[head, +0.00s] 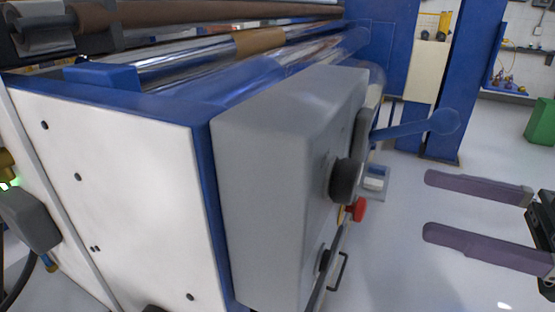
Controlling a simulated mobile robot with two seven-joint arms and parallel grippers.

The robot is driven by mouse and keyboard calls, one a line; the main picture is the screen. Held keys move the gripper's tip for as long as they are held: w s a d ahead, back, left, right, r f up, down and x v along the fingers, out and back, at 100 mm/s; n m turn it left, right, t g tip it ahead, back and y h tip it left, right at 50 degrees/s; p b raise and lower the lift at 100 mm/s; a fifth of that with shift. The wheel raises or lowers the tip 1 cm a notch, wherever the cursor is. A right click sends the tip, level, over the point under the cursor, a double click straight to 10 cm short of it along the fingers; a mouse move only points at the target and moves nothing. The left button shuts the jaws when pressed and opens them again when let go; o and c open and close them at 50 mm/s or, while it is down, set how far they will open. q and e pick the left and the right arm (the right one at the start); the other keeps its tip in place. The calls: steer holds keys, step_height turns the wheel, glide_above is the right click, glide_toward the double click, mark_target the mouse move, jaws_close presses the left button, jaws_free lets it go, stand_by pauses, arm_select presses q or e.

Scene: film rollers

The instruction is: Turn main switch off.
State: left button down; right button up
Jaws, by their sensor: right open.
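A grey control box (290,170) is fixed to the end of the film roller machine. On its right-hand face are a large black round knob (345,181) and, below it, a red knob (357,209) with a bit of yellow behind it. I cannot tell for certain which of them is the main switch, as the face is seen at a steep angle. My right gripper (430,205) comes in from the right with two purple-grey fingers spread wide. It is empty, to the right of the knobs and apart from them. My left gripper is not seen.
A blue lever (420,125) sticks out to the right above the knobs. A black handle (340,272) is low on the box. Shiny rollers (200,60) lie behind. A blue post (455,80) and green box (541,122) stand farther back. The floor around my right gripper is clear.

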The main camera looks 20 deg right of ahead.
mark_target(358, 182)
steer(key=p+x, duration=0.1)
steer(key=x, duration=0.7)
steer(key=shift+w+a, duration=0.15)
steer(key=shift+w, duration=0.05)
steer(key=c, duration=1.4)
